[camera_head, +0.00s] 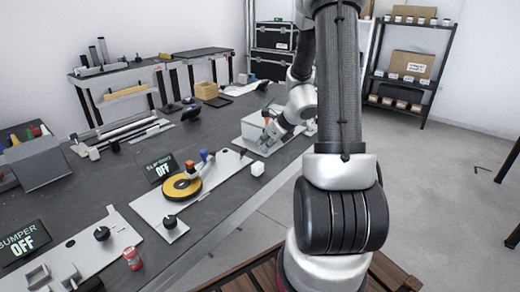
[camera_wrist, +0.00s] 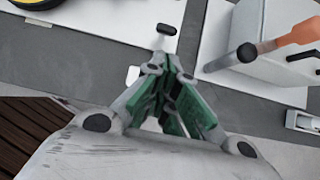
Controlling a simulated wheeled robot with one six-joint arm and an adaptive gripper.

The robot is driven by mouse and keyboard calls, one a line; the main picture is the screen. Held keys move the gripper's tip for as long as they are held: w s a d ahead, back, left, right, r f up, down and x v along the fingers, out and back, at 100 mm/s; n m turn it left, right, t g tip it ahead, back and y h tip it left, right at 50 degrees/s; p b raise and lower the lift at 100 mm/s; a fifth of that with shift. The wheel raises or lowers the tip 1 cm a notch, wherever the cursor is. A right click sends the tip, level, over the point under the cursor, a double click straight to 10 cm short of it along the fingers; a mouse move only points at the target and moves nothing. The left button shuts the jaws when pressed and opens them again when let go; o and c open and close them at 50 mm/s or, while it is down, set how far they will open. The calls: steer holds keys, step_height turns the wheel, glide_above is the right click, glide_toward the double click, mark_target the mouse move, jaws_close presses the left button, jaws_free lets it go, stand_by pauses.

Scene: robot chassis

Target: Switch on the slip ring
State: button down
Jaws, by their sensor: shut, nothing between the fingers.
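The slip ring (camera_head: 181,188) is a yellow disc with a dark centre on a pale plate (camera_head: 222,172), with orange and blue parts standing beside it. A tilted dark display (camera_head: 161,168) behind it reads OFF. A small black-tipped lever (camera_head: 242,153) stands near the plate's right end; it also shows in the wrist view (camera_wrist: 166,29), just beyond my fingertips. The disc's edge (camera_wrist: 38,4) shows at that view's top left. My gripper (camera_wrist: 166,62) has green fingers, shut and empty. In the head view it is near the grey box, partly hard to make out.
A white cube (camera_head: 257,169) lies by the plate's right end. A pale grey box (camera_wrist: 270,65) with an orange handle (camera_wrist: 291,38) stands right of my fingers. A second display (camera_head: 22,243) reads BUMPER OFF, with a knobbed plate (camera_head: 92,256) and red jar (camera_head: 132,259) nearby.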

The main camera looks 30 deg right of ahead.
mark_target(244, 152)
steer(key=x, duration=0.8)
steer(key=shift+w+f, duration=0.15)
steer(key=shift+f, duration=0.15)
steer(key=shift+a+r, duration=0.1)
steer(key=shift+r, duration=0.05)
